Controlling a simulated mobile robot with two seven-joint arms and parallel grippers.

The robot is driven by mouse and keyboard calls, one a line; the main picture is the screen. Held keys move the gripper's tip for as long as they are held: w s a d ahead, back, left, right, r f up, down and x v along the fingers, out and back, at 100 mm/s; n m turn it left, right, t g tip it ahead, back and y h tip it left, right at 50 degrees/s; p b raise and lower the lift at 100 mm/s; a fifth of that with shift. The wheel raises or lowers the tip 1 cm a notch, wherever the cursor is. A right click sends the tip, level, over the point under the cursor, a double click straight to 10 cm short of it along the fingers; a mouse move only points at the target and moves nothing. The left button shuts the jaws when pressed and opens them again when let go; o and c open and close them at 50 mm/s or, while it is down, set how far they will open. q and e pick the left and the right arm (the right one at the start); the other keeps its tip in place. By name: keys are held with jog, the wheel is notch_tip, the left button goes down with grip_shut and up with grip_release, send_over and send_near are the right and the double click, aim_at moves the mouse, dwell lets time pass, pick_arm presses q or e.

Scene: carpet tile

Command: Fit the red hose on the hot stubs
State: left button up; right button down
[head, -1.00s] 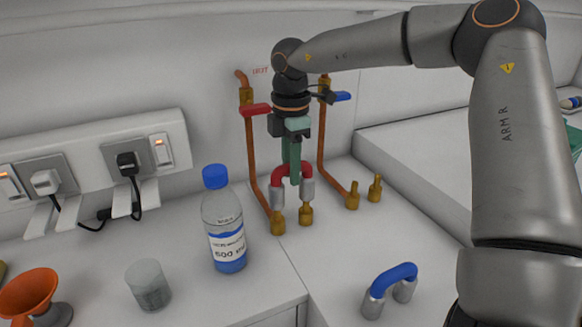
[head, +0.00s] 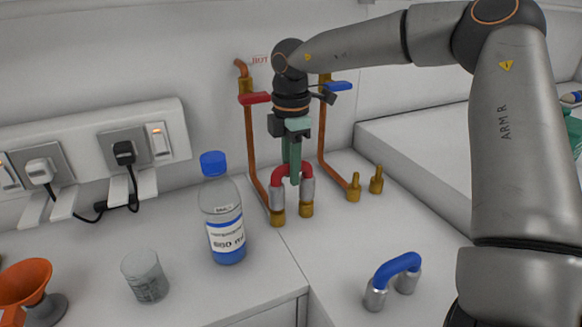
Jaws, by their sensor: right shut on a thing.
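The red hose (head: 281,173) is a short bent piece with two silver end sleeves. My right gripper (head: 294,165) is shut on its bend from above and holds it upright. The sleeves are lined up over the two brass hot stubs, the left stub (head: 277,217) and the right stub (head: 306,209). The sleeves' lower ends meet the stubs and hide their tips; how deep they sit cannot be told. The hot pipe has a red-handled valve (head: 255,98), with a HOT label on the wall. My left gripper is not in view.
A blue hose (head: 398,264) stands on the counter at front right. Two bare brass stubs (head: 376,180) stand by the blue-handled valve (head: 339,86). A bottle (head: 223,225), a beaker (head: 145,277) and an orange funnel (head: 25,283) stand to the left.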

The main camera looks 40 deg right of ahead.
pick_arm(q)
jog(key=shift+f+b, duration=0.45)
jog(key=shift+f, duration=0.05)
pick_arm(e)
jog(key=shift+f, duration=0.6)
jog(key=c, duration=0.6)
grip_release()
jog(key=shift+r, duration=0.1)
notch_tip(320, 180, up, 2)
jog(key=shift+r, duration=0.1)
notch_tip(320, 180, up, 10)
jog(key=shift+f+p, duration=0.2)
jog(key=shift+p, duration=0.25)
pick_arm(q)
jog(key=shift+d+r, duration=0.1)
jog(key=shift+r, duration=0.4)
pick_arm(e)
jog(key=shift+r, duration=0.35)
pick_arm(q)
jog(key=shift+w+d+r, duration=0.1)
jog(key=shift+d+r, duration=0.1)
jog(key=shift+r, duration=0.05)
pick_arm(e)
jog(key=shift+s, duration=0.1)
